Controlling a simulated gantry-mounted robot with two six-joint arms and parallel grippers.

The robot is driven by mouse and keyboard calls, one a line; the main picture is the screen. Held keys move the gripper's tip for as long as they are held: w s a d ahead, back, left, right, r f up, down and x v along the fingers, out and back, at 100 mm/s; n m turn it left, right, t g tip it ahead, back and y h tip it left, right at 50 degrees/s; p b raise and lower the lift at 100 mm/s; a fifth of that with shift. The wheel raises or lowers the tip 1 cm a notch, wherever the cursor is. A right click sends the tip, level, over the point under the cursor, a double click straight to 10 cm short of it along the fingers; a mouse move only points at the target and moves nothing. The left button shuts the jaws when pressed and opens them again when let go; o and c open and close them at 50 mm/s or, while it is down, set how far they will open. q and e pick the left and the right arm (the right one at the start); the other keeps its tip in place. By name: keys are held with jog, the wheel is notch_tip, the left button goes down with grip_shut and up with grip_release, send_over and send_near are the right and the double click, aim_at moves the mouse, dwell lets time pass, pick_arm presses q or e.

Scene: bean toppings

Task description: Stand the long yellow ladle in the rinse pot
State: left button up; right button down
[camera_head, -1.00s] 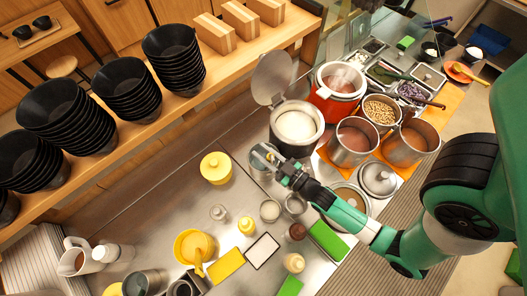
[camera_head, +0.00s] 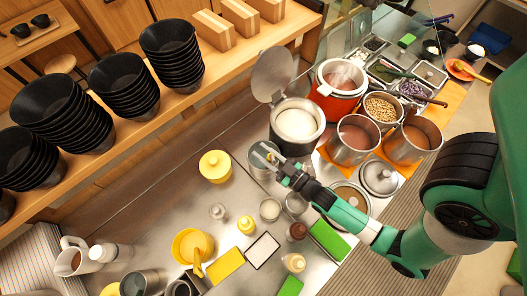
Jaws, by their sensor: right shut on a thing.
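My right gripper (camera_head: 271,157) is shut at the metal rinse pot (camera_head: 256,171), with its fingertips over the pot's opening. It hides part of the rim. A small bit of yellow shows between the fingers; it looks like the handle end of the long yellow ladle, but the rest of the ladle is hidden, so I cannot tell how deep or how upright it stands. My left gripper is not in view.
A steel soup warmer (camera_head: 298,124) with its lid raised stands right behind the gripper. A red cooker (camera_head: 336,101) and brown-filled pots (camera_head: 353,139) are to the right. Open steel counter lies further left.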

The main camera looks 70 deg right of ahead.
jog(key=shift+a+f, duration=0.1)
jog(key=c, duration=0.5)
grip_release()
jog(key=r+p, duration=0.4)
jog(key=p, duration=0.1)
jog(key=s+a+r+p, duration=0.1)
jog(key=r+p, duration=0.3)
jog(key=p, duration=0.1)
jog(key=a+r+p, duration=0.1)
jog(key=r+p, duration=0.3)
jog(key=p, duration=0.1)
jog(key=shift+s+a+r, duration=0.2)
jog(key=shift+s+r, duration=0.2)
jog(key=shift+a, duration=0.1)
